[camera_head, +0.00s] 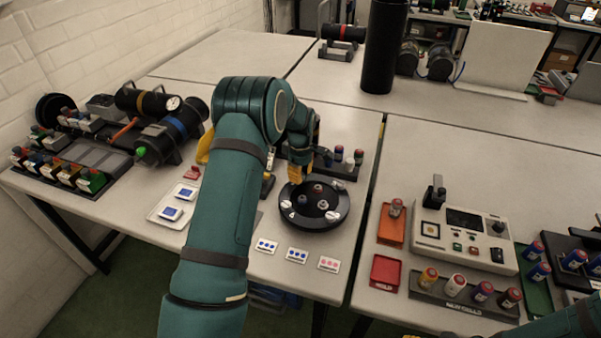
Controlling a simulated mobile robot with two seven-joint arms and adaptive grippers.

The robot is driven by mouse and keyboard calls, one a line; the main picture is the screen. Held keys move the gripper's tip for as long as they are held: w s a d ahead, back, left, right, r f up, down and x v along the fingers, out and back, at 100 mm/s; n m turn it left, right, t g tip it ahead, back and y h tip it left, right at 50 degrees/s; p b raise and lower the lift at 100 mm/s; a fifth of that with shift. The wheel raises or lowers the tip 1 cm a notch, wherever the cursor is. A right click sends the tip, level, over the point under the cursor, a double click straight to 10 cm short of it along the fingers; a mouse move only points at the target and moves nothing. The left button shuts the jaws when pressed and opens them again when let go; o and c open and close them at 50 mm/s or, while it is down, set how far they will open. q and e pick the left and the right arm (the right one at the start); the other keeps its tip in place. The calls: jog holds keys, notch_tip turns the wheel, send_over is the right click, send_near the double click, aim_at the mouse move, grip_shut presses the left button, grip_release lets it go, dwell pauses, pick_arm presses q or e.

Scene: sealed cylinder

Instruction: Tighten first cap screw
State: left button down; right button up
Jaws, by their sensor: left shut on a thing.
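A round black cap (323,219) lies on the table just right of my left arm, with several light and dark screws or fittings around its top face. My left gripper (296,178) is over the cap's far left edge, its orange part pointing down. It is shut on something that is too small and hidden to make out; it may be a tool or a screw. Part of the cap's far left is hidden by the gripper. Only a teal part of my right arm shows at the bottom right; its gripper is not clear.
Cards with blue and pink dots (297,255) lie in front of the cap. A small rack (340,170) stands behind it. A tall black cylinder (384,50) stands on the back table. A control box (462,238) and red trays (385,271) are on the right table.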

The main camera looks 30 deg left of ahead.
pick_arm(q)
jog(key=m, duration=0.4)
jog(key=shift+r+m, duration=0.15)
jog(key=shift+m, duration=0.15)
jog(key=m, duration=0.3)
jog(key=shift+m, duration=0.4)
jog(key=m, duration=0.4)
jog(key=shift+w, duration=0.1)
jog(key=shift+m, duration=2.4)
jog(key=c, duration=0.7)
grip_release()
